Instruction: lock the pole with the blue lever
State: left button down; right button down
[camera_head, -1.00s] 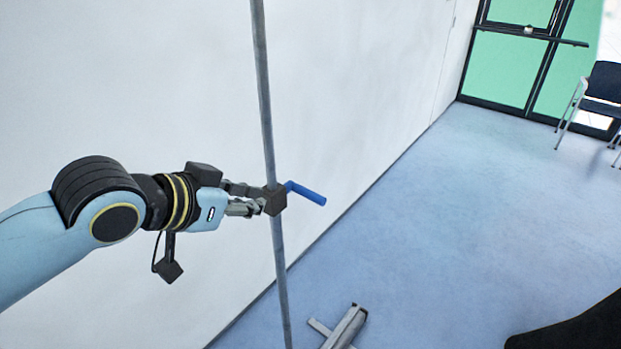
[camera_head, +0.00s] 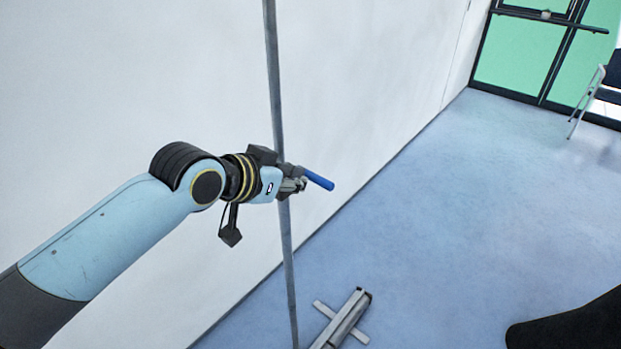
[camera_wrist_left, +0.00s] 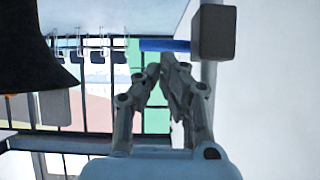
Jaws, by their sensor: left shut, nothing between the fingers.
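The grey pole (camera_head: 274,90) stands nearly upright in front of the white wall. The blue lever (camera_head: 319,181) sticks out to the right of it, tilted slightly down, from a dark block that my gripper mostly hides. In the left wrist view the lever (camera_wrist_left: 165,45) lies level beside the dark block (camera_wrist_left: 213,32) on the pole. My left gripper (camera_head: 300,184) reaches across the pole at the lever's root. In the wrist view its fingertips (camera_wrist_left: 160,69) are together and empty, just below the lever; I cannot tell whether they touch it. My right gripper is not in view.
A metal foot (camera_head: 343,322) lies on the blue floor right of the pole's lower part. The white wall (camera_head: 150,80) runs behind the pole. A chair (camera_head: 602,92) and glazed door (camera_head: 525,55) are far off at the right. The floor between is clear.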

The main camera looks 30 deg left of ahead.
aim_at(317, 181)
pick_arm(q)
jog(key=x, duration=0.5)
jog(key=shift+w+f, duration=0.1)
jog(key=shift+w, duration=0.1)
jog(key=shift+w+f, duration=0.1)
